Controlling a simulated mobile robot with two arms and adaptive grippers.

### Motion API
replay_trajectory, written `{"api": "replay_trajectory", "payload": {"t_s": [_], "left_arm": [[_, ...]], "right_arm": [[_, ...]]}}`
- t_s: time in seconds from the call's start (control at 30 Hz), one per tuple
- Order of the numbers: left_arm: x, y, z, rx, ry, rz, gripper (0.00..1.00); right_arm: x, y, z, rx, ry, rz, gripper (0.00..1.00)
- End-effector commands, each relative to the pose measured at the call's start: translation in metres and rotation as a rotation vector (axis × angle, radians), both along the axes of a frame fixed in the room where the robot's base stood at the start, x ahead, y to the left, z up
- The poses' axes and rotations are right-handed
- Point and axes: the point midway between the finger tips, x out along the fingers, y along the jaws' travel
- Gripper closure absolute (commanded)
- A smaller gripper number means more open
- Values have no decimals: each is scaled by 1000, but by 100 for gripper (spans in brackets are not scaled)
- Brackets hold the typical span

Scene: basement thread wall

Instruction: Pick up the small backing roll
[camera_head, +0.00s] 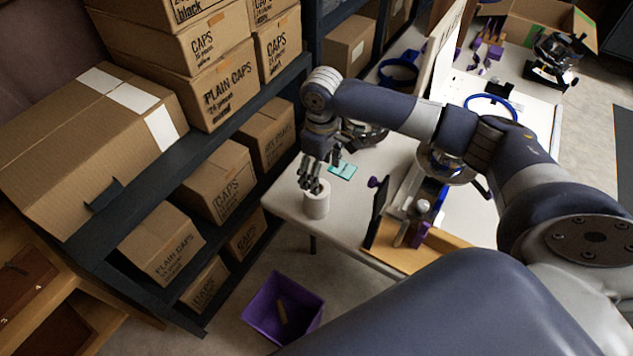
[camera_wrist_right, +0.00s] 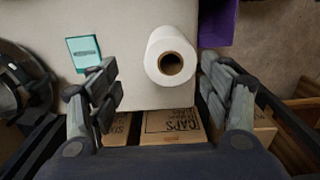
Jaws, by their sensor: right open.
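The small backing roll (camera_head: 316,203) is a white upright cylinder near the left front corner of the white table (camera_head: 285,204). In the right wrist view the roll (camera_wrist_right: 171,55) shows from above, with a dark round core hole. My right gripper (camera_head: 313,184) is over the roll in the head view. In the wrist view the open fingers of my right gripper (camera_wrist_right: 162,84) are spread on either side, the right finger closer to the roll than the left one. I cannot tell the exact height gap. My left gripper is not in view.
A teal card (camera_head: 342,171) lies on the table behind the roll. A wooden tray with tools (camera_head: 408,254) stands to the right. A purple bin (camera_head: 283,308) is on the floor below. A dark shelf (camera_head: 160,170) with cardboard boxes (camera_head: 218,190) runs along the left.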

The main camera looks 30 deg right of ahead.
Motion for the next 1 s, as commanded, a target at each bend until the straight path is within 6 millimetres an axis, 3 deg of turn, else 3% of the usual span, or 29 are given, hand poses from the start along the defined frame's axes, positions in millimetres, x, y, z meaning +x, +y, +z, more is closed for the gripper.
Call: {"api": "replay_trajectory", "payload": {"t_s": [0.13,0.33,0.47,0.57,0.8,1.0], "left_arm": [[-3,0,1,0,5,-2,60],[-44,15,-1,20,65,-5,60],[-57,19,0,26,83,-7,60],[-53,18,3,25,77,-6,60],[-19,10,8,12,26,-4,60],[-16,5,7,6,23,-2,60]], "right_arm": [[-1,1,-22,-2,5,0,28],[-1,1,-49,-1,2,-1,28],[-1,2,-56,-1,1,1,28],[-1,6,-68,-2,3,1,28],[-1,10,-101,-2,3,0,28],[-1,10,-106,-1,0,2,28]]}}
